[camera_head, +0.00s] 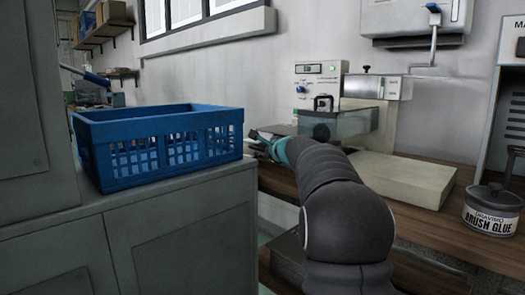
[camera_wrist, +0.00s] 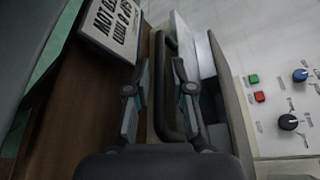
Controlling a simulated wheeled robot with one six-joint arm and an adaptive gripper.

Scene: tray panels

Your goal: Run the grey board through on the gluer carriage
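The gluer (camera_head: 345,120) stands against the wall in the head view, with a grey control panel above a clear cover. In the wrist view, a dark bar handle (camera_wrist: 161,90) lies between the two fingers of my gripper (camera_wrist: 158,100). The fingers stand apart with gaps beside the handle, so my gripper looks open around it. In the head view my gripper (camera_head: 266,143) is small and partly hidden by my arm at the gluer's left side. A pale grey flat piece (camera_wrist: 185,45) lies beside the handle; I cannot tell whether it is the grey board or part of the carriage.
A blue crate (camera_head: 160,140) stands on a grey cabinet at left. A cream block-like table (camera_head: 405,178) extends right of the gluer, with a brush glue pot (camera_head: 492,210) at far right. The wrist view shows a lettered card (camera_wrist: 115,27) and a control panel (camera_wrist: 285,100).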

